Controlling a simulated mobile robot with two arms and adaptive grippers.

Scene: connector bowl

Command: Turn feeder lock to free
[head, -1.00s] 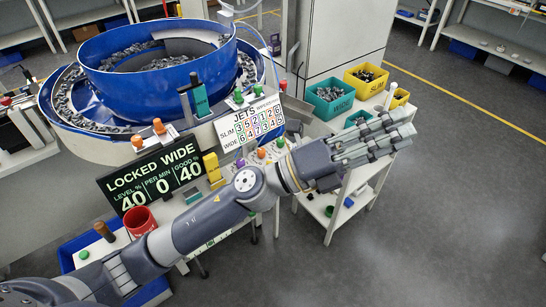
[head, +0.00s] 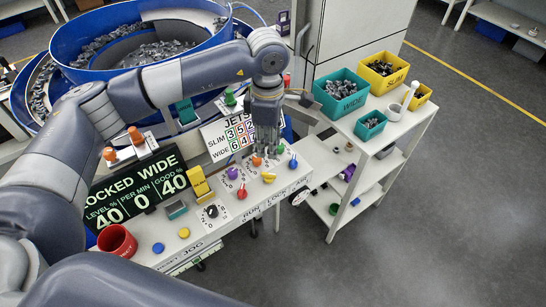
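A white control panel holds several coloured knobs: purple (head: 232,173), orange (head: 256,160), green (head: 279,149), blue (head: 293,162), yellow (head: 268,178) and red (head: 242,191). A black knob (head: 211,211) sits on a white plate further left. "RUN" and "LOCK" are printed along the panel's front edge; I cannot tell which knob is the feeder lock. The display (head: 137,188) reads "LOCKED WIDE". My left gripper (head: 265,146) points down over the back of the panel, by the orange and green knobs. Its finger gap and any contact are unclear. My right gripper is out of view.
The blue bowl feeder (head: 140,60) stands behind. A jets chart (head: 215,143) is left of my gripper. A red cup (head: 117,241) stands front left. A cart (head: 400,122) with teal (head: 341,93) and yellow bins (head: 383,70) is at right. Floor in front is clear.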

